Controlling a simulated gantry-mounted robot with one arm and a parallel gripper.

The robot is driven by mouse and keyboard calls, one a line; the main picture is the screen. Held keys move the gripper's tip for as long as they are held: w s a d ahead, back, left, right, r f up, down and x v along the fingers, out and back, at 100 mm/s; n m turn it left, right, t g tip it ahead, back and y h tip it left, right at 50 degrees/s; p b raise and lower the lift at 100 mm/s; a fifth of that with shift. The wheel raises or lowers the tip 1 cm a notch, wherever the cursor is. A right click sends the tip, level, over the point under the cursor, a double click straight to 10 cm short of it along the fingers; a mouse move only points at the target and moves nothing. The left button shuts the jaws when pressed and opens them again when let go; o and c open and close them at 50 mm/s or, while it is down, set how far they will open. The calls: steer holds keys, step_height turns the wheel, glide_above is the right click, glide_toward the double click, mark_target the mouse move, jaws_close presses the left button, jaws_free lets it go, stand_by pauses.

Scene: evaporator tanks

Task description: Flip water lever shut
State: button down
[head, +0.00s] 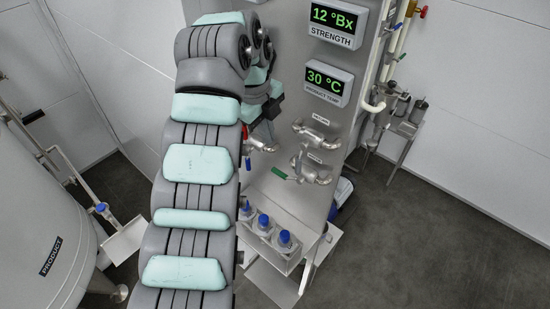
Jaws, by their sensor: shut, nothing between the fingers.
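The steel panel (350,120) carries several small valves with coloured levers. A red lever (245,132) sits on a left valve (262,145), a blue lever (247,163) shows just below it, and a green lever (279,172) is on the lower right valve (312,176). The small labels by the valves are too small to read, so I cannot tell for certain which lever is for water. My gripper (266,122) is partly visible behind my arm, close above the red lever; it is shut and empty. Its fingertips are largely hidden, and I cannot tell whether it touches a lever.
A steel tray (285,262) with several blue-capped bottles (263,221) stands below the valves. Displays read 12 °Bx (334,18) and 30 °C (326,82). A product tank (35,215) stands at left. Pipes (400,40) and cups (418,110) are at right. Floor at right is clear.

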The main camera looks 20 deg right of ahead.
mark_target(279, 171)
steer(key=f+p, duration=0.1)
steer(key=f, duration=0.3)
steer(key=d+f+p, duration=0.1)
steer(key=f, duration=0.3)
steer(key=d+f+p, duration=0.1)
steer(key=f+p, duration=0.1)
steer(key=f, duration=0.2)
steer(key=shift+w+d+f, duration=0.25)
steer(key=shift+w+f, duration=0.05)
steer(key=shift+f, duration=0.1)
steer(key=shift+d+f, duration=0.1)
steer(key=shift+f, duration=0.35)
steer(key=shift+d+f, duration=0.15)
